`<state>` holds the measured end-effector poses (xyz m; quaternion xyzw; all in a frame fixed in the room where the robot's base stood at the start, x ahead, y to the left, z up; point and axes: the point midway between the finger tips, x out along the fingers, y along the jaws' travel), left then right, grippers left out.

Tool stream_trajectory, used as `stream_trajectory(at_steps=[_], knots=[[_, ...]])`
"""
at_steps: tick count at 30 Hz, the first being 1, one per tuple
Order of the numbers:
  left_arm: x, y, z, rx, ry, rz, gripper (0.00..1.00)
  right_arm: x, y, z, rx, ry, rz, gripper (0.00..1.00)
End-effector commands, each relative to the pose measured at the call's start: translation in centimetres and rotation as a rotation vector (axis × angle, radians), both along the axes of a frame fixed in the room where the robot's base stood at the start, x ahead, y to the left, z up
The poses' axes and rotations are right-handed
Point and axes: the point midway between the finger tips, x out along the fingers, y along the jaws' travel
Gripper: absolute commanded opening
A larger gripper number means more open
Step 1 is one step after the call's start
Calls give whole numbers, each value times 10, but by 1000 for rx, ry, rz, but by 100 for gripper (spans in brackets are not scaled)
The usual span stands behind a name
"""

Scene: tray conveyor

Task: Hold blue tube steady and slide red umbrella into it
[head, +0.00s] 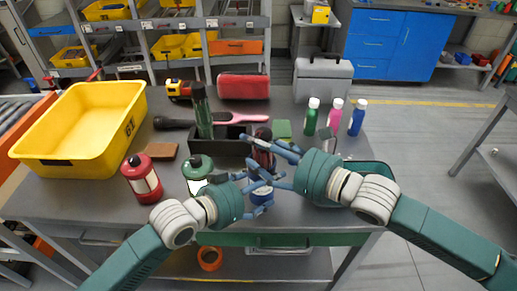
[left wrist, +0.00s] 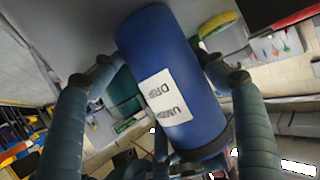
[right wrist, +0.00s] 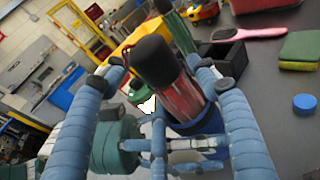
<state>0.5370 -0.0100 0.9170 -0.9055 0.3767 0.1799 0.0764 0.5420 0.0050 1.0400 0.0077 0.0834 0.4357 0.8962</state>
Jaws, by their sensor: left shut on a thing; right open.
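The blue tube (head: 262,196) stands near the table's front edge. In the left wrist view the blue tube (left wrist: 165,60) bears a white label and lies between the fingers of my left gripper (left wrist: 165,85), which is shut on it. The red umbrella (head: 263,150) is upright above the tube. In the right wrist view the umbrella (right wrist: 180,95) has a black top, and its lower end meets the tube's blue rim, seemingly inside; the depth is hidden. My right gripper (right wrist: 160,80) is open, with its fingers either side of the umbrella.
A black holder (head: 225,147) with a dark green umbrella (head: 202,110) stands behind. Red (head: 141,180) and green (head: 197,172) canisters stand left, near a yellow bin (head: 130,110). Several small bottles (head: 334,116) stand back right. A green-rimmed tray (head: 372,168) is at right.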

Motion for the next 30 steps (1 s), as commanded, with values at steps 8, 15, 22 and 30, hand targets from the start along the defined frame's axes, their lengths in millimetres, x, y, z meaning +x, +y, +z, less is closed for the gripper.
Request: stream_trajectory(at_steps=[8,15,22,30], knots=[[2,1,4,-12,-2,7,45,-16,-25,-11,-26,21,-9,73],[3,1,3,-8,-4,7,45,-37,-51,0,-16,12,-7,73],[2,1,3,-7,-3,5,45,-48,-62,9,-4,3,-2,73],[2,1,3,-5,-3,4,45,-50,-62,11,-1,0,0,73]])
